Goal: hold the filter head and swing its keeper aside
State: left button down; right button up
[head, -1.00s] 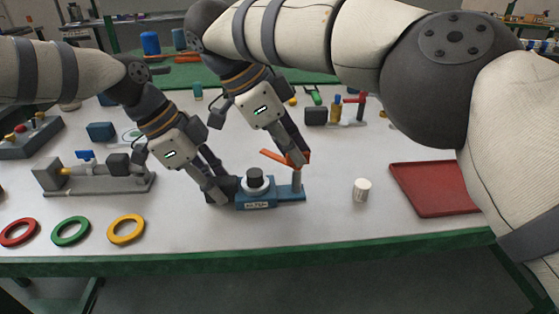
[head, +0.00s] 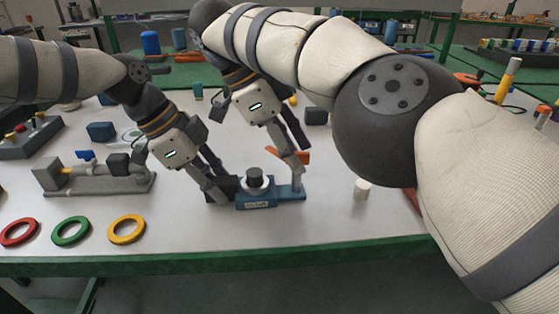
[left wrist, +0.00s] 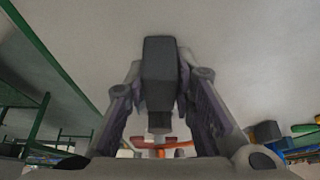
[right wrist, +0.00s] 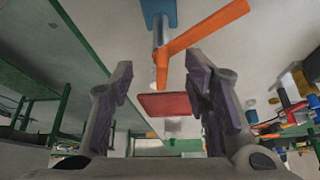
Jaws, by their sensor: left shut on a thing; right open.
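My left gripper (head: 222,188) is shut on a dark block at the filter's left side; this block (left wrist: 158,75) fills the jaws in the left wrist view. The orange keeper (head: 287,154) sits atop a grey post (head: 298,180) at the base's right end. My right gripper (head: 301,157) is open at the keeper, partly hiding it. In the right wrist view the keeper (right wrist: 205,38) lies beyond the open fingers (right wrist: 158,75), and nothing is held.
A white cylinder (head: 361,189) stands right of the filter. Red, green and yellow rings (head: 126,229) lie at the front left. A grey fixture with a blue valve handle (head: 100,182) is behind them. My right forearm hides most of the red tray (head: 411,197).

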pick_arm(q)
jog(key=shift+a, duration=0.1)
pick_arm(e)
jog(key=shift+m+y, duration=0.6)
jog(key=d, duration=0.1)
jog(key=w+d, duration=0.1)
jog(key=d, duration=0.1)
jog(key=d+f, duration=0.1)
jog(key=shift+w+d, duration=0.35)
jog(key=shift+d, duration=0.05)
pick_arm(q)
jog(key=shift+f, duration=0.1)
pick_arm(e)
jog(key=shift+w+d+y, duration=0.4)
jog(key=shift+d+y, duration=0.25)
jog(key=shift+y, duration=0.45)
jog(key=s+r+n+t+y, duration=0.1)
jog(key=s+r+t+y, duration=0.15)
jog(key=r+y, duration=0.55)
jog(key=shift+g, duration=0.45)
jog(key=x, duration=0.8)
jog(key=shift+s+a+f, duration=0.2)
jog(key=shift+s+a, duration=0.05)
jog(key=shift+a, duration=0.15)
jog(key=shift+c, duration=0.6)
